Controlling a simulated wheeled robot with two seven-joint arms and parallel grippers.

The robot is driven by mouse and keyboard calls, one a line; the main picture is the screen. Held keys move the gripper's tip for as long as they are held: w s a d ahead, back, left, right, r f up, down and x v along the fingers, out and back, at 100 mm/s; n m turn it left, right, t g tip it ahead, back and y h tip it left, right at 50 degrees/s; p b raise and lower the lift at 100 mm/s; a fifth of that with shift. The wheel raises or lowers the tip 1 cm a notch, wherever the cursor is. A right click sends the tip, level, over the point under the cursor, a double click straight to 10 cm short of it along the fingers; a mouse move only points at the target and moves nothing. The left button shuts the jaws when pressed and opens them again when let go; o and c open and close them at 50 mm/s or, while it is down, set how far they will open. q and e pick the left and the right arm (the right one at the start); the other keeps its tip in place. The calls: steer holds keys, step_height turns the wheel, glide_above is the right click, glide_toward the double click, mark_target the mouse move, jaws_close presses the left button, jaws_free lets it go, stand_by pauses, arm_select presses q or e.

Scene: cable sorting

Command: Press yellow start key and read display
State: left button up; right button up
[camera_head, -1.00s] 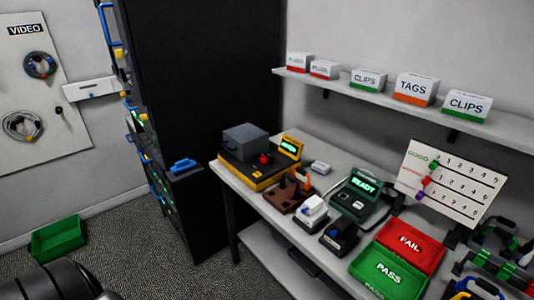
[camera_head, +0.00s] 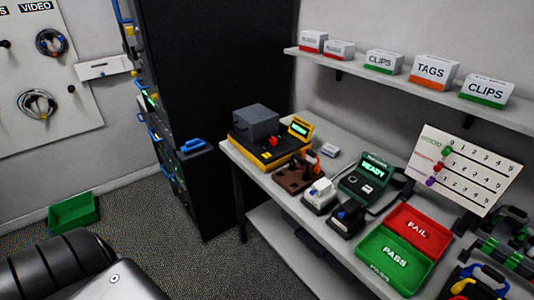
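A green tester (camera_head: 368,179) on the workbench has a lit display (camera_head: 373,170) that reads "READY", with small pale keys below it. I cannot make out a yellow start key on either device. Neither of my grippers shows; only a black and grey part of my own arm is at the lower left, well apart from the bench.
Red FAIL (camera_head: 418,222) and green PASS (camera_head: 372,259) trays lie at the bench front. A white-topped connector block (camera_head: 319,194) and a dark one (camera_head: 346,217) stand beside the tester. A black cabinet (camera_head: 217,100) is left of the bench. A green bin (camera_head: 73,212) is on the floor.

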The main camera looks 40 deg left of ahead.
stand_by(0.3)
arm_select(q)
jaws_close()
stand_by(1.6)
